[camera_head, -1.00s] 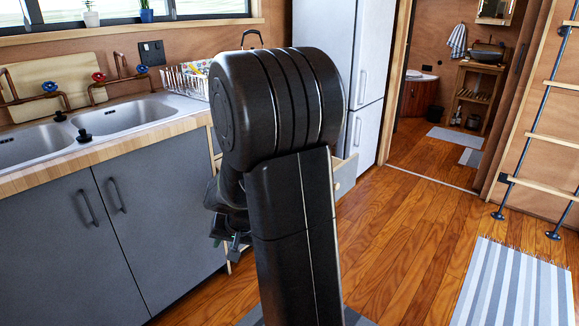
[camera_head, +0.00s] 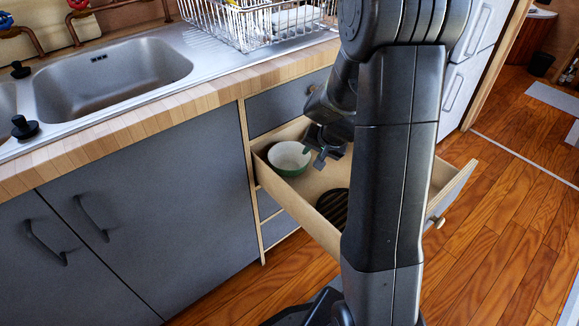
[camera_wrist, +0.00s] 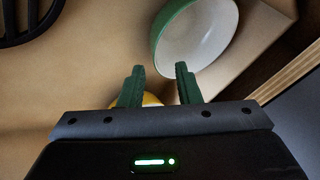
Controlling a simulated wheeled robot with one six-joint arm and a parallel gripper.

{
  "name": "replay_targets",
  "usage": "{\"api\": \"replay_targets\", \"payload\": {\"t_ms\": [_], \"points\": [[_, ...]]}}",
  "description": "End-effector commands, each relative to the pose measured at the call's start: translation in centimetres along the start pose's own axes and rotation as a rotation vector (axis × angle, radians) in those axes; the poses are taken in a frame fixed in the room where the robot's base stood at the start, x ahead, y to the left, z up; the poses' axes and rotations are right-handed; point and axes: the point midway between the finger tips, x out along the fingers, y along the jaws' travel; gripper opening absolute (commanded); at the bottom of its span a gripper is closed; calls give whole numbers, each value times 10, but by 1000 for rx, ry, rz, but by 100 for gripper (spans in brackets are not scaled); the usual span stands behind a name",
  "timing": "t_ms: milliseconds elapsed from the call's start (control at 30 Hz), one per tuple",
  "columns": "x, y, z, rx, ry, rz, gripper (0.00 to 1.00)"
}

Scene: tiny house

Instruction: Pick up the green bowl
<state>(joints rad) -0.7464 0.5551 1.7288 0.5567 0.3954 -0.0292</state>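The green bowl (camera_head: 290,158), green outside and white inside, sits upright in an open wooden drawer (camera_head: 295,193), near its back left corner. In the wrist view the bowl (camera_wrist: 197,35) lies just beyond the fingertips, cut off by the top edge. My gripper (camera_head: 322,160) is over the drawer, just right of the bowl in the head view. In the wrist view my gripper (camera_wrist: 160,72) has its two green fingers apart with nothing held between them. The bowl appears apart from the fingers.
A dark slatted round item (camera_head: 333,206) lies in the drawer; it also shows in the wrist view (camera_wrist: 28,18). A yellow-orange thing (camera_wrist: 150,99) is partly hidden behind the fingers. The counter edge (camera_head: 215,102) and dish rack (camera_head: 255,22) are above the drawer.

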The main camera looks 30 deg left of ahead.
Motion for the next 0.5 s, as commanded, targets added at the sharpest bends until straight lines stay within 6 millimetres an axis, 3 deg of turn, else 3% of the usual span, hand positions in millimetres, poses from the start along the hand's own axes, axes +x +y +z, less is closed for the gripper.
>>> {"api": "replay_targets", "payload": {"t_ms": [100, 367, 500], "points": [[16, 1, 1, -2, -2, 0, 30], [32, 2, 1, -1, 0, 0, 30], [53, 5, 5, 0, -3, 1, 30]]}}
